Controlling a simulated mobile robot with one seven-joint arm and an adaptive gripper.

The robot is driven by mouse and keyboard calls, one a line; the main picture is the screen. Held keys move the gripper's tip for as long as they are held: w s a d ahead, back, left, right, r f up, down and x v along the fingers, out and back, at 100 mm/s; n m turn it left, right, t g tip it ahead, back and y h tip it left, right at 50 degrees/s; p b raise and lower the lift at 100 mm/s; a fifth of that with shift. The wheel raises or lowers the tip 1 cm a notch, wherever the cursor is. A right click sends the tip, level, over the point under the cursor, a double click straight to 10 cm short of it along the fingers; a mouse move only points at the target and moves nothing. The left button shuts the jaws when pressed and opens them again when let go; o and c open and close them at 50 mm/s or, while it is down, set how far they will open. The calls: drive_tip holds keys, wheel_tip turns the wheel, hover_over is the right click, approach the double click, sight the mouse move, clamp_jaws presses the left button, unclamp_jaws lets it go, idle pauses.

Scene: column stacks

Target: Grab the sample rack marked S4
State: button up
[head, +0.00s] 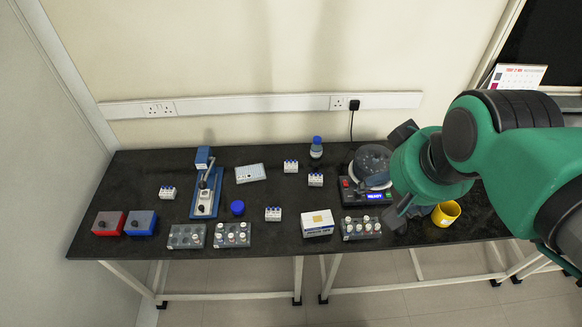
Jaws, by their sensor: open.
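My gripper (391,178) is open at the right, in front of part of a round-lidded device, apart from the racks. I see nothing held in it.
The round-lidded device (352,192) has a lit display. A white box (317,223) stands beside the right tube rack. A yellow mug (446,213), a blue-capped bottle (316,148), a blue stand (205,192), and red (109,223) and blue (141,223) boxes also stand here.

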drive_tip(key=w+a+r+p, duration=0.1)
drive_tip(key=w+r, duration=0.1)
drive_tip(key=w, duration=0.7)
drive_tip(key=g+p, duration=0.5)
drive_tip(key=p, duration=0.1)
hover_over(291, 165)
wheel_tip(291, 165, down, 37)
drive_tip(key=shift+m, duration=0.3)
drive_tip(key=shift+f, duration=4.3)
drive_tip(key=shift+f, duration=0.1)
